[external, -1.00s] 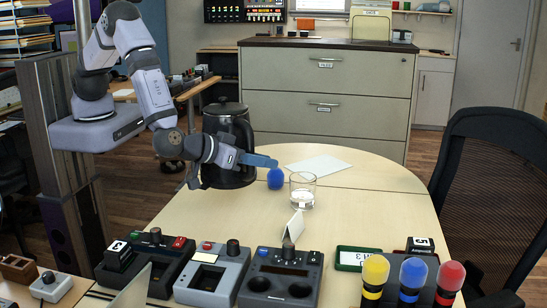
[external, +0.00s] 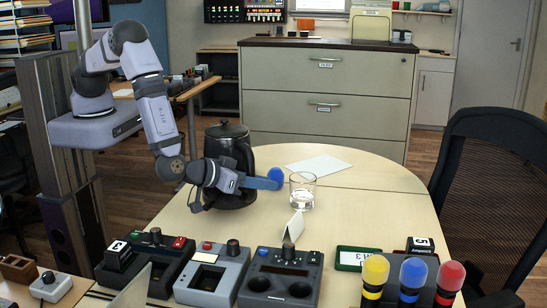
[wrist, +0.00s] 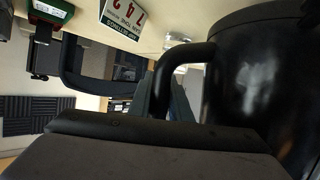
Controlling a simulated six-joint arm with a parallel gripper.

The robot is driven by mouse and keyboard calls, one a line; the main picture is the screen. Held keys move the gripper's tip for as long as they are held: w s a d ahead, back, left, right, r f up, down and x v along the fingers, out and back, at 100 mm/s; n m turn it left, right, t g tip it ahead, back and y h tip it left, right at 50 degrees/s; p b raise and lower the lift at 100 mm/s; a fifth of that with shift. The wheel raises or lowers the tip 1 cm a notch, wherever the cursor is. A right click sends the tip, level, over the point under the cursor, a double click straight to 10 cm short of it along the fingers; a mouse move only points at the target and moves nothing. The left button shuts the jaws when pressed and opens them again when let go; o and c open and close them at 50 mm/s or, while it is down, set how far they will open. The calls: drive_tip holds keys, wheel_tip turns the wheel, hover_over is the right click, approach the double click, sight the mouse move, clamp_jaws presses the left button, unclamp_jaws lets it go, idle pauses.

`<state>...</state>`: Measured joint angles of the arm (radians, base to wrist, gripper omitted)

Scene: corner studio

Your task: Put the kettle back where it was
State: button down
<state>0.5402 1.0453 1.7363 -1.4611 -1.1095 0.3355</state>
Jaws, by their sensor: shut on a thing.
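The black kettle (external: 232,148) is upright at the left side of the round-ended table (external: 370,215), behind my gripper (external: 262,182). Its base is low at the table top; I cannot tell whether it touches. My gripper is shut on the kettle's handle, its blue-grey fingers pointing right in front of the kettle body. In the wrist view the kettle's dark body (wrist: 255,85) fills the right side, and its handle (wrist: 185,58) curves left from it. The grip point on the handle is mostly hidden in both views.
A blue ball (external: 276,173) is just behind the fingertips. Control boxes (external: 215,275) and coloured-top shakers (external: 412,275) line the front. The table's right half is mostly clear.

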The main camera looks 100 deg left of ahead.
drive_tip(key=shift+f+p, duration=0.35)
drive_tip(key=shift+f, duration=1.6)
drive_tip(key=c, duration=2)
unclamp_jaws()
drive_tip(key=shift+f, duration=0.2)
drive_tip(key=o, duration=0.4)
drive_tip(key=shift+c, duration=0.2)
drive_tip(key=shift+r, duration=0.1)
